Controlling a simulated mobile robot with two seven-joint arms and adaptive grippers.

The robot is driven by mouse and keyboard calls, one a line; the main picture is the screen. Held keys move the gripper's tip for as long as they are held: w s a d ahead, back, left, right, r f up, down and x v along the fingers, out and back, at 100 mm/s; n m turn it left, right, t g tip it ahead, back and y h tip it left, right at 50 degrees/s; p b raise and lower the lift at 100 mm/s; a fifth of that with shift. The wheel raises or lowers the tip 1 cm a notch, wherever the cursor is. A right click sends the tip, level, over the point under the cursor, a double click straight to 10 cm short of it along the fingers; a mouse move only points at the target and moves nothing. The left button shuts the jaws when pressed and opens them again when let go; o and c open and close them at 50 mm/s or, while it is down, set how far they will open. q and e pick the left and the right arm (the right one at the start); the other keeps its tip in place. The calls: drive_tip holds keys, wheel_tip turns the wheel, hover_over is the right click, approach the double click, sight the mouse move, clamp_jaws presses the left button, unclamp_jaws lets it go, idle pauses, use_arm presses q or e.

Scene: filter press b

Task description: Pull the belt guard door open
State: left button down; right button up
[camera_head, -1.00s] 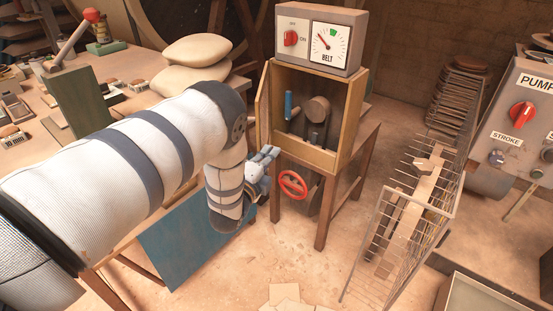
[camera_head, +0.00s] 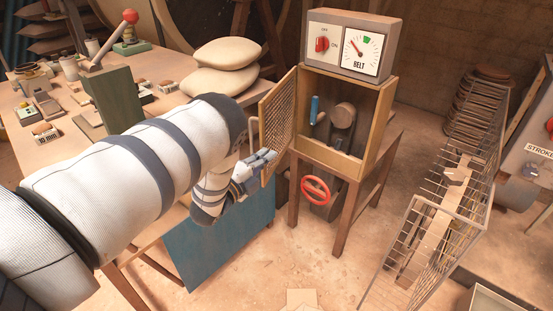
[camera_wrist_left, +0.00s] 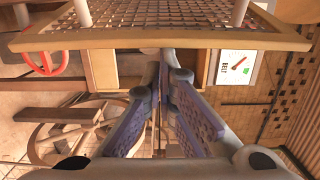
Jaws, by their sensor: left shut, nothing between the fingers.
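The belt guard door (camera_head: 279,115) is a mesh panel in a wooden frame. It stands swung open at the left side of the belt cabinet (camera_head: 384,120), whose front is uncovered. A pale bar handle (camera_head: 254,132) is on the door's left face. My left gripper (camera_head: 270,157) is shut and empty at the door's lower part. In the left wrist view the closed fingers (camera_wrist_left: 165,68) lie close to the door's wooden edge (camera_wrist_left: 160,38); I cannot tell whether they touch it. Two handle posts show above the mesh there. My right gripper is out of view.
Inside the cabinet are a blue grip (camera_head: 315,109) and a pulley (camera_head: 343,116). A red handwheel (camera_head: 315,189) sits below. A wire rack (camera_head: 425,230) stands to the right. A blue panel (camera_head: 222,245) is under my left arm. Bare floor lies in front of the cabinet.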

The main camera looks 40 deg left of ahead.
use_arm(q)
drive_tip(key=s+a+b, duration=0.1)
drive_tip(key=a, duration=0.8)
drive_tip(key=shift+s, duration=0.4)
